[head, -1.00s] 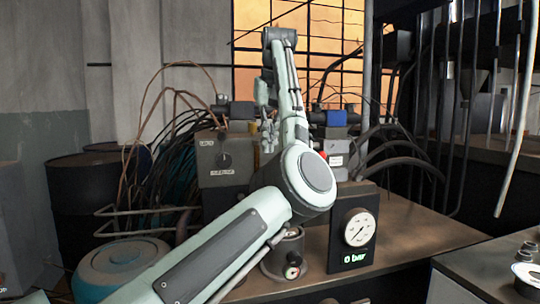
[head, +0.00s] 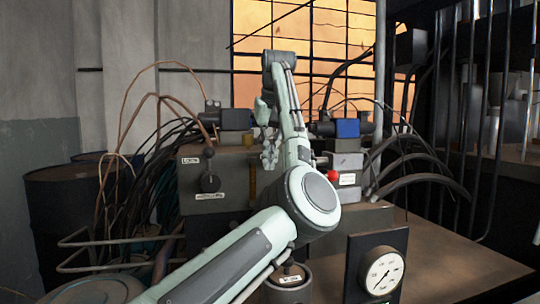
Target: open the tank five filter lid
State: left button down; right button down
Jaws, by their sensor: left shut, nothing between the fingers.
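My left gripper (head: 269,158) is partly seen beyond my forearm, in front of the grey metal tank box. It is shut and holds nothing. The grey box (head: 225,170) has a dark round knob on its front and two small labels I cannot read clearly. A grey cylinder (head: 288,286) with a labelled top stands at the bottom centre, partly behind my arm. I cannot tell which part is the tank five filter lid. My forearm hides part of the box's right side. My right gripper is out of view.
A pressure gauge (head: 383,270) stands at the front right of the bench (head: 450,262). A blue-capped valve block (head: 347,128) and a red knob (head: 333,176) are right of my forearm. Hoses and cables crowd both sides. Dark drums (head: 62,205) stand left. The bench at right is clear.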

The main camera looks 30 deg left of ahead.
aim_at(267, 180)
pick_arm(q)
jog(key=x, duration=0.4)
jog(key=shift+a+f, duration=0.1)
jog(key=shift+f, duration=0.25)
jog(key=shift+x, duration=0.8)
jog(key=shift+w, duration=0.1)
jog(key=shift+a, duration=0.1)
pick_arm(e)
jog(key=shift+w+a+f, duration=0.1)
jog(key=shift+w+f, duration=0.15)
